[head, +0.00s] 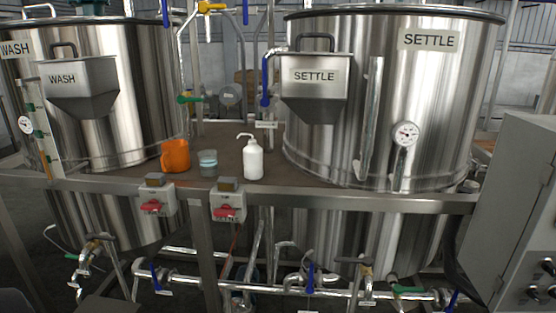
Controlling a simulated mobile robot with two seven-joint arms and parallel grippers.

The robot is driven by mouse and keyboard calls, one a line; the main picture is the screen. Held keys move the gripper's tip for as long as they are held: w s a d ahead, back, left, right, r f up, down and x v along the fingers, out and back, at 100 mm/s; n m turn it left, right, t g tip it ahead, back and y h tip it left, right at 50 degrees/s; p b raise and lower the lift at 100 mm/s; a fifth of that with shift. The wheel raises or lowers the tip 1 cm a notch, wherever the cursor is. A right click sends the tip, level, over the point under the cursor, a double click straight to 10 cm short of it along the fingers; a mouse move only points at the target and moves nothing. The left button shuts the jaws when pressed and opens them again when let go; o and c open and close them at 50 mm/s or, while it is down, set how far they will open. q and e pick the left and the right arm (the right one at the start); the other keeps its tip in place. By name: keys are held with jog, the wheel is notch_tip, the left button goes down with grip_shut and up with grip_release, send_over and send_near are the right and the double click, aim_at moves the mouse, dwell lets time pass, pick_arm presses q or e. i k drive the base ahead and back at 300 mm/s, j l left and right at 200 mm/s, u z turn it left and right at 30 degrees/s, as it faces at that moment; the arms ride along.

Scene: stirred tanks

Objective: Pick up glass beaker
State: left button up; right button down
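A small glass beaker (208,163) with bluish contents stands upright on the brown deck between the two tanks, near the deck's front edge. An orange jug (176,156) stands just left of it. A white pump bottle (253,160) stands to its right, with a gap between. Neither of my grippers shows in the head view.
The WASH tank (130,90) rises on the left and the SETTLE tank (430,100) on the right. A metal rail (330,198) with two red-switch boxes (228,204) runs in front of the deck. A grey cabinet (515,220) stands at right.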

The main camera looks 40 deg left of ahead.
aim_at(207, 159)
jog(key=u, duration=1.6)
